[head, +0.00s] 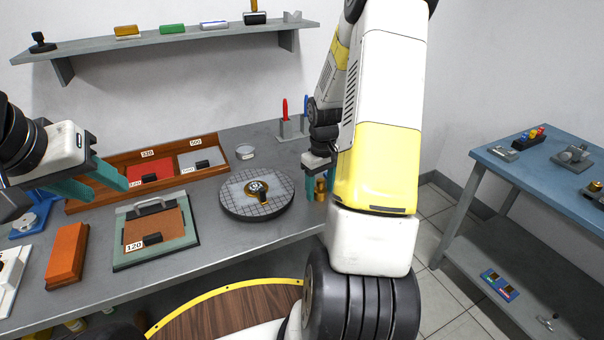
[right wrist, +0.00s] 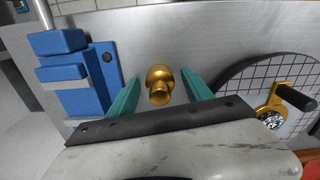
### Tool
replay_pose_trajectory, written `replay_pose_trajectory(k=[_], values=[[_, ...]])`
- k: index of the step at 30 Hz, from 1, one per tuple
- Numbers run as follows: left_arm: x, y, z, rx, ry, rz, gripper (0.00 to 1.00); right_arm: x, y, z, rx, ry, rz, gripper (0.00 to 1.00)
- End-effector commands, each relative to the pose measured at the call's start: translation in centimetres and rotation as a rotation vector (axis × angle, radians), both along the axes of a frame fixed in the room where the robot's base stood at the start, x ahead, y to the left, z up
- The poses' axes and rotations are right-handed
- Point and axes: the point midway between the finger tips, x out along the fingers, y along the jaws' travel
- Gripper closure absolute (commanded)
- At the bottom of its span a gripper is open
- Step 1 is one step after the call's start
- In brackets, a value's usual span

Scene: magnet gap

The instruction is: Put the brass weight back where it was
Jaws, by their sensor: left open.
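The brass weight (head: 320,188) is near the right end of the grey workbench (head: 222,242), right of the round gridded plate. In the right wrist view the small knobbed brass weight (right wrist: 159,86) sits between the two teal fingers of my right gripper (right wrist: 160,78), with a gap on each side. In the head view my right gripper (head: 319,178) is partly hidden behind my arm. My left gripper (head: 97,182) is open and empty above the left part of the bench.
The round gridded plate (head: 236,206) carries a brass part with a black handle (head: 262,196). A blue device (right wrist: 85,82) stands close beside the weight. A wooden tray (head: 108,163), a green-framed board (head: 182,243) and an orange block (head: 67,253) lie further left.

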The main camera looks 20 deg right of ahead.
Motion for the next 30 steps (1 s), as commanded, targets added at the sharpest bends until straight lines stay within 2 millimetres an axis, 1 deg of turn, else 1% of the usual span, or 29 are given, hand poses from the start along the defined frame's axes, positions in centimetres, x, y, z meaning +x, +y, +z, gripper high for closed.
replay_pose_trajectory(k=[6,8,10,14,21,25,30], values=[[0.0,0.0,0.0,0.000,0.000,0.000,0.59,0.0,0.0,0.1,0.000,0.000,0.000,0.41],[0.0,0.0,0.0,0.000,0.000,0.000,0.59,0.0,0.0,0.4,0.000,0.000,0.000,0.41],[0.0,0.0,0.0,0.000,0.000,0.000,0.59,0.1,0.0,1.1,-0.001,-0.002,0.000,0.41],[0.0,0.0,0.0,0.000,0.000,0.000,0.59,0.1,0.0,3.4,-0.002,-0.006,-0.001,0.41],[0.0,0.0,0.0,0.000,0.000,0.000,0.59,0.1,-0.1,8.7,-0.002,-0.005,0.000,0.41],[0.0,0.0,0.0,0.000,0.000,0.000,0.59,0.1,0.0,10.7,-0.001,-0.003,0.000,0.41],[0.0,0.0,0.0,0.000,0.000,0.000,0.59,0.0,0.1,12.3,-0.001,-0.004,0.000,0.41]])
